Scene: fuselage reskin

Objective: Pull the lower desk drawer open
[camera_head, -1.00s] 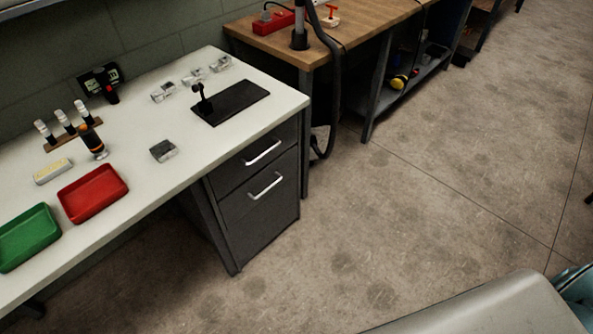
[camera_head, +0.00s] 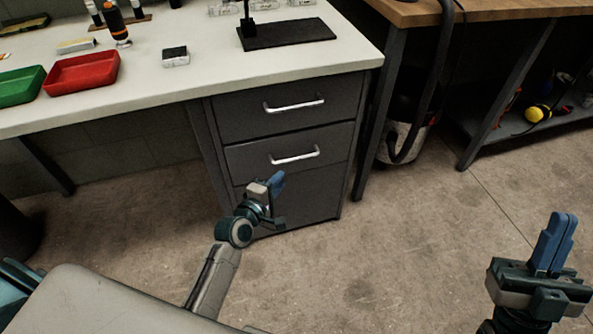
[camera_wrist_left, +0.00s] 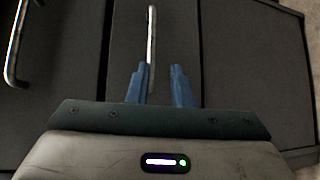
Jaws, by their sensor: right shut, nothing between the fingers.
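The dark grey desk pedestal has a lower drawer (camera_head: 245,160) with a pale bar handle (camera_head: 294,156). This drawer looks flush with the front. My left gripper (camera_head: 277,183) is in front of the pedestal, below that handle in the head view. In the left wrist view its two blue fingers (camera_wrist_left: 160,85) are apart with nothing held between them. The handle (camera_wrist_left: 151,40) shows beyond the fingertips, closer to the left finger's line; whether they touch cannot be told. My right gripper (camera_head: 555,243) is shut and empty over the floor at right.
The upper drawer (camera_head: 235,115) and its handle (camera_head: 294,105) are just above; that handle shows at left in the left wrist view (camera_wrist_left: 14,45). The white desktop (camera_head: 210,85) holds trays and small items. A wooden bench (camera_head: 500,12) stands at right. The floor in front is clear.

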